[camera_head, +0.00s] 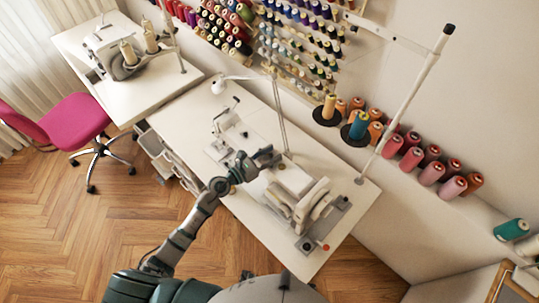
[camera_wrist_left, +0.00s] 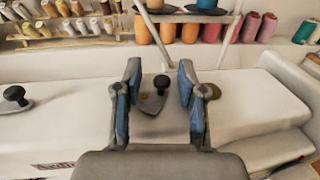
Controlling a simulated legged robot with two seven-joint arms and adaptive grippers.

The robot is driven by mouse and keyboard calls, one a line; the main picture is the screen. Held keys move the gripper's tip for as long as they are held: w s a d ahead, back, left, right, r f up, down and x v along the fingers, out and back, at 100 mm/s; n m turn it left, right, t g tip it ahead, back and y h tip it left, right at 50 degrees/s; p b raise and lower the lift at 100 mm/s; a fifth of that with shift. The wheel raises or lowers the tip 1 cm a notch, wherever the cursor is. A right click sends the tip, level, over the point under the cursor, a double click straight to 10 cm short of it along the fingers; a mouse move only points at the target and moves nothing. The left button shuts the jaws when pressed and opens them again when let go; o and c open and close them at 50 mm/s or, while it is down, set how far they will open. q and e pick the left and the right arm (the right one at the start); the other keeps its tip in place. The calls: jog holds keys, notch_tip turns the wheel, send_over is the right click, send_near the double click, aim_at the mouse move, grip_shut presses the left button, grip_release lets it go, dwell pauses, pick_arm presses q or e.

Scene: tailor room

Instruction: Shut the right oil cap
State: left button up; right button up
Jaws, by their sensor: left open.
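In the left wrist view, a dark round knob on a grey pointed plate, which looks like the right oil cap (camera_wrist_left: 153,102), sits on the white sewing machine top (camera_wrist_left: 60,135). A similar knob and plate, which looks like the left oil cap (camera_wrist_left: 15,98), is at the far left. My left gripper (camera_wrist_left: 160,68) is open, its blue-padded fingers on either side of the right knob in the picture, with no clear contact. In the head view, my left gripper (camera_head: 266,156) is over the sewing machine (camera_head: 300,205). I cannot tell how far the cap is turned. My right gripper is not in view.
A brassy disc (camera_wrist_left: 214,91) lies just right of the right finger. A thread stand pole (camera_head: 405,105) rises at the table's back right. Thread cones (camera_head: 430,173) line the shelf behind. The white table (camera_head: 250,105) has bare room at its far left part.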

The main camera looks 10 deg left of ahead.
pick_arm(q)
jog(key=v, duration=1.2)
jog(key=shift+w+f, duration=0.1)
jog(key=shift+w, duration=0.1)
